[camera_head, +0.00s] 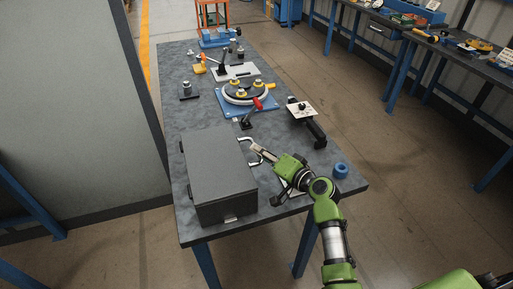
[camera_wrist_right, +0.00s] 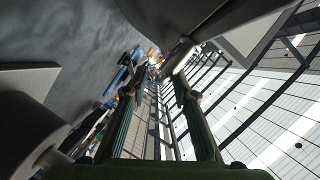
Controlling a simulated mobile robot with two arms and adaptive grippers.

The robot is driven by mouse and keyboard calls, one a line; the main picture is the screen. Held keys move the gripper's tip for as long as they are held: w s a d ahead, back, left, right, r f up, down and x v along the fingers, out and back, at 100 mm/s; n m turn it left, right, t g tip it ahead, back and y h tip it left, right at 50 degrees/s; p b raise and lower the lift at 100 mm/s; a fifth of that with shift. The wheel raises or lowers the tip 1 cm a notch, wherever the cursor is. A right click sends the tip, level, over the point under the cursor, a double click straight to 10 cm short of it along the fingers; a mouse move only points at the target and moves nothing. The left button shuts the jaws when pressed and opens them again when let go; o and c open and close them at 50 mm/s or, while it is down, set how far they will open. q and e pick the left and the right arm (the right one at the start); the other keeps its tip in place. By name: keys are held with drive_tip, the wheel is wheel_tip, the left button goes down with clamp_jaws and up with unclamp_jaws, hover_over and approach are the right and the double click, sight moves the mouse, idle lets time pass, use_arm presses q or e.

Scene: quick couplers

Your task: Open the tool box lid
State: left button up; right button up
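The tool box (camera_head: 215,170) is a dark grey box at the near left of the table, and its lid is down. A small pale latch (camera_head: 231,219) shows on its near face. My right gripper (camera_head: 256,151) is just right of the box, at about the height of its far right side. In the right wrist view its two fingers (camera_wrist_right: 160,86) stand apart with nothing clearly between them. A pale curved piece beside the box is at the fingertips; I cannot tell whether it touches them. My left gripper is not in view.
Behind the box on the table (camera_head: 185,115) stand a blue plate with a round ring fixture (camera_head: 248,93), a red-handled clamp (camera_head: 257,104) and a black stand with a pale plate (camera_head: 301,110). A blue ring (camera_head: 341,170) lies at the right edge.

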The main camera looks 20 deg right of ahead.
drive_tip(key=shift+x, duration=0.9)
drive_tip(key=shift+w+a, duration=0.1)
drive_tip(key=shift+w, duration=0.3)
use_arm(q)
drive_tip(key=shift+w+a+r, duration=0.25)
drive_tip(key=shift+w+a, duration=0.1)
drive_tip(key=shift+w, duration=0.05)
use_arm(e)
clamp_jaws()
